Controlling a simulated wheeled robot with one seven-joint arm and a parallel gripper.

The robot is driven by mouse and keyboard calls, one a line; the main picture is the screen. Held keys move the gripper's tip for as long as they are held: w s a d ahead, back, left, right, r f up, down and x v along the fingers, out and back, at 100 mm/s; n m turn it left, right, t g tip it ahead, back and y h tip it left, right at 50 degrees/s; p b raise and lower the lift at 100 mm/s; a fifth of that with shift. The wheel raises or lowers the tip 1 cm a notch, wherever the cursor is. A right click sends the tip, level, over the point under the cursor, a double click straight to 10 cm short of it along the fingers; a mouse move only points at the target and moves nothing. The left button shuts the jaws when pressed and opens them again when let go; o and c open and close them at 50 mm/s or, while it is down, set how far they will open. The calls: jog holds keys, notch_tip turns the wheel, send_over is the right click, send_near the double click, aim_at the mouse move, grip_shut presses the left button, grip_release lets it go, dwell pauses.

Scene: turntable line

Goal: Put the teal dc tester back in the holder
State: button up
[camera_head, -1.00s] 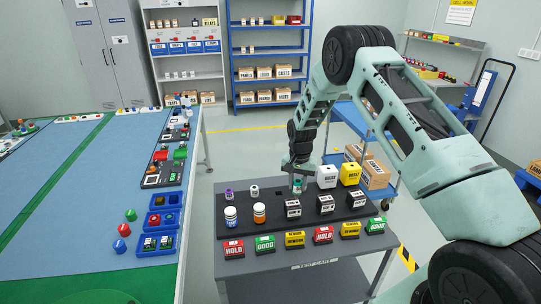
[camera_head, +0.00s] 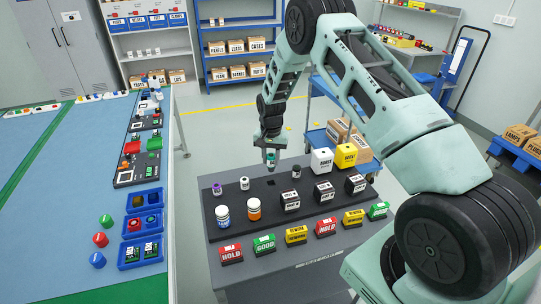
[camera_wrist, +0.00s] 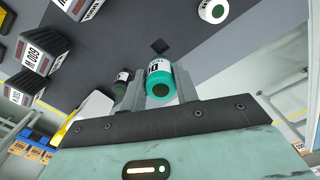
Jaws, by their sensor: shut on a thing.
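My gripper (camera_head: 271,152) is shut on the teal dc tester (camera_wrist: 160,84), a small cylinder with a white label band. In the head view the tester (camera_head: 271,160) hangs upright above the black holder board (camera_head: 225,233). In the wrist view a dark square hole (camera_wrist: 159,46) shows in the board just beyond the held tester. The tester's lower end appears clear of the board.
A purple-topped tester (camera_head: 217,189), a white bottle (camera_head: 223,217) and an orange bottle (camera_head: 254,209) stand on the board. Black labelled blocks (camera_head: 323,191) stand in front. White (camera_head: 321,161) and yellow (camera_head: 346,156) cubes stand at right. Coloured sign blocks (camera_head: 264,245) line the front.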

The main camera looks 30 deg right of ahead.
aim_at(271, 169)
jog(key=shift+f+b, duration=1.5)
jog(key=shift+f, duration=1.2)
jog(key=shift+f+b, duration=1.15)
jog(key=shift+f, duration=0.2)
jog(key=o, duration=1.1)
jog(key=shift+r, duration=0.1)
notch_tip(271, 169, up, 17)
jog(key=b, duration=0.5)
jog(key=shift+a+r, duration=0.1)
jog(key=shift+r, duration=0.1)
jog(key=s+a+r+n+y, duration=0.15)
jog(key=s+a+n, duration=0.25)
jog(key=s+a, duration=0.55)
jog(key=s+a+r+n, duration=0.35)
jog(key=s+a, duration=0.25)
jog(key=a, duration=0.7)
jog(key=s+a+n, duration=0.2)
jog(key=s+n, duration=0.1)
jog(key=s, duration=0.5)
jog(key=s+a+f+n, duration=0.1)
jog(key=s+a+n, duration=0.1)
jog(key=s, duration=0.5)
jog(key=s+a+n+h+b, duration=0.1)
jog(key=s+n, duration=0.3)
jog(key=s, duration=0.4)
jog(key=shift+s+a+f, duration=0.3)
jog(key=shift+s+a, duration=0.05)
jog(key=shift+a, duration=0.1)
